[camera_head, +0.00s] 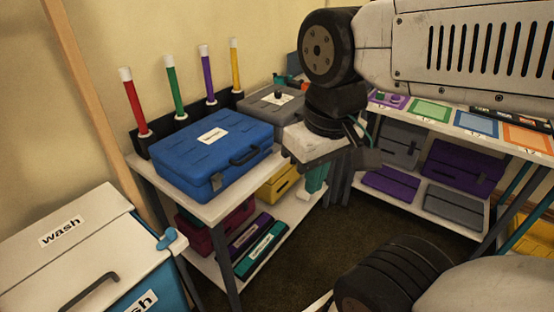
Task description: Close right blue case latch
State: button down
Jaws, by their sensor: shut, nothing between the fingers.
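The blue case (205,160) lies with its lid down on the left shelf unit's top, with a white label on the lid. Its dark handle (243,159) is on the front face. A small latch (216,180) shows left of the handle. The right latch, near the front right corner, is too small to read as open or shut. My gripper (325,170) is right of the case, apart from it in the picture. It is shut and empty. My arm hides part of what lies behind it.
Red, green, purple and yellow batons stand in a black rack (183,126) behind the case. A grey case (272,104) lies behind it to the right. A wash bin (75,245) is at front left. A second shelf unit (408,112) with cases stands at right. Dark floor lies between.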

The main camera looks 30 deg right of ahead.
jog(key=w+d+f+m+t+y, duration=0.1)
jog(key=w+f+m+y, duration=0.4)
jog(key=w+m+y, duration=0.3)
jog(key=w+d+f+m+t+y, duration=0.1)
jog(key=w+f+m+y, duration=0.5)
jog(key=w, duration=0.3)
jog(key=w+d+f+m+t+h, duration=0.2)
jog(key=d+f+m+t+h, duration=0.2)
jog(key=d, duration=0.7)
jog(key=w+d+f+m+t+h, duration=0.3)
jog(key=d+f+m+t+h, duration=0.1)
jog(key=d+f+m+t, duration=0.5)
notch_tip(320, 180, down, 4)
jog(key=d+m, duration=0.2)
jog(key=m, duration=0.3)
jog(key=shift+w+a, duration=0.1)
